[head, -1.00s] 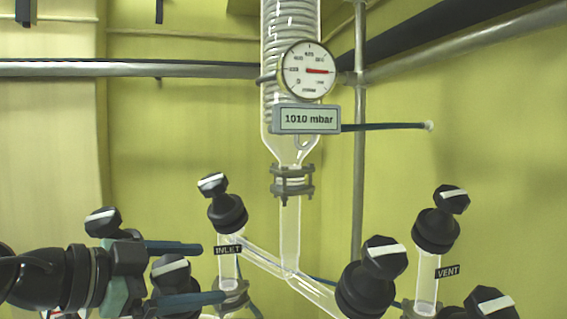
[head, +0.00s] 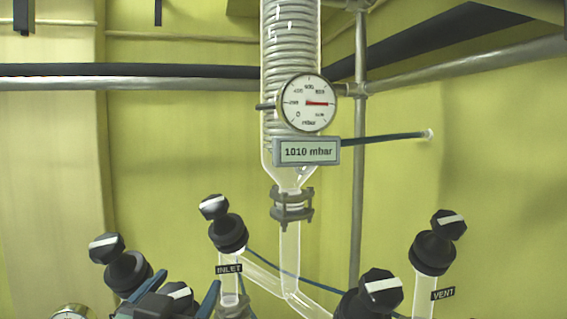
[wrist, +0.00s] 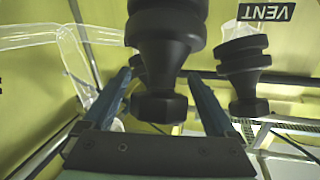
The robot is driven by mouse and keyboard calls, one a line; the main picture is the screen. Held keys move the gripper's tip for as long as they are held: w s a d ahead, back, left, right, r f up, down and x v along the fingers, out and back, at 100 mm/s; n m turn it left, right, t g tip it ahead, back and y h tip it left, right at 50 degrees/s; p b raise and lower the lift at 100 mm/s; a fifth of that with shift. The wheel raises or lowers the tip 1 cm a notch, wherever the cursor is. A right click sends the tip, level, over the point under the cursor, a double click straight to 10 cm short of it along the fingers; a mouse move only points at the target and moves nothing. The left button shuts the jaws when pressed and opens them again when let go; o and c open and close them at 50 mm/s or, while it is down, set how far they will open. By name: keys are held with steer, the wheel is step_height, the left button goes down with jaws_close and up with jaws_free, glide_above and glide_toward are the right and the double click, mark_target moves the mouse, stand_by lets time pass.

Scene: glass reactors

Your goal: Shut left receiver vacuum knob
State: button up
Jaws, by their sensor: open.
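Several black knobs with white stripes top the glass valves. No label naming the left receiver vacuum knob shows. A striped knob (head: 177,292) sits low at left, partly hidden, between my gripper's (head: 189,279) two blue fingers. In the wrist view my gripper (wrist: 159,74) is open, with a finger on each side of a black hexagonal knob (wrist: 160,108). I cannot tell whether the fingers touch it. Another knob (head: 106,248) stands just left of my gripper, its stripe nearly level.
The INLET knob (head: 214,207) and VENT knob (head: 448,224) stand to the right, with another knob (head: 381,289) between. A glass column (head: 290,40) carries a gauge (head: 307,102) and a 1010 mbar display (head: 306,151). A second black knob (wrist: 248,105) is close right in the wrist view.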

steer(key=n+y, duration=0.1)
steer(key=n, duration=0.1)
steer(key=n+y+p, duration=0.1)
steer(key=y, duration=0.1)
steer(key=n+y+p, duration=0.1)
steer(key=n+y, duration=0.1)
steer(key=shift+a+r+n, duration=0.1)
steer(key=shift+a+n, duration=0.2)
steer(key=shift+a, duration=0.1)
steer(key=b+v, duration=0.4)
steer(key=v, duration=0.9)
steer(key=s+d+r+m+t+h+b, duration=0.1)
steer(key=s+d+r+t+h+b, duration=0.1)
steer(key=d+r, duration=0.4)
steer(key=s+d+r+m+t+h+b, duration=0.1)
steer(key=s+d+r+t, duration=0.3)
steer(key=r, duration=0.8)
steer(key=shift+d+m+t+h+b, duration=0.4)
steer(key=shift+d+m+t+h, duration=0.5)
steer(key=shift+t, duration=0.9)
steer(key=shift+n, duration=0.3)
